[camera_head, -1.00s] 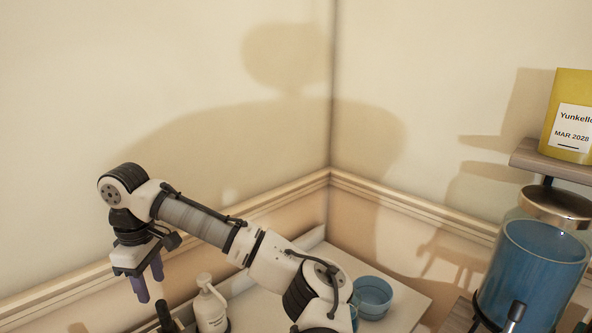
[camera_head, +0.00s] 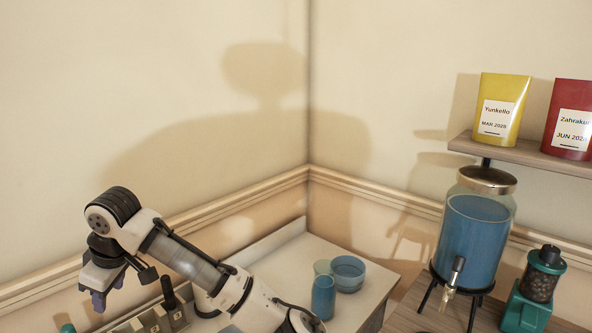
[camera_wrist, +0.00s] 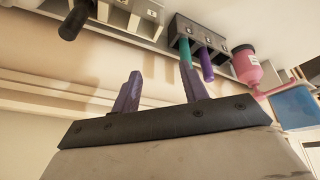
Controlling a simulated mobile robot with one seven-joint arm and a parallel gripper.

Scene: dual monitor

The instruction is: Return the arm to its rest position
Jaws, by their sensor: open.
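My gripper (camera_head: 98,300) hangs at the lower left in the head view, at the end of my white and black arm. In the wrist view its two purple fingers stand apart with nothing between them (camera_wrist: 157,75). The fingers point down in the head view, near the wall and to the left of the counter. They touch nothing that I can see. My arm's elbow end runs out of the bottom of the head view.
A white counter (camera_head: 369,283) holds a blue cup (camera_head: 323,297) and a blue bowl (camera_head: 348,271). A blue drink dispenser (camera_head: 473,240) and a teal grinder (camera_head: 540,285) stand at right, under a shelf (camera_head: 515,153) with bags. A rack (camera_wrist: 197,32) with coloured handles shows in the wrist view.

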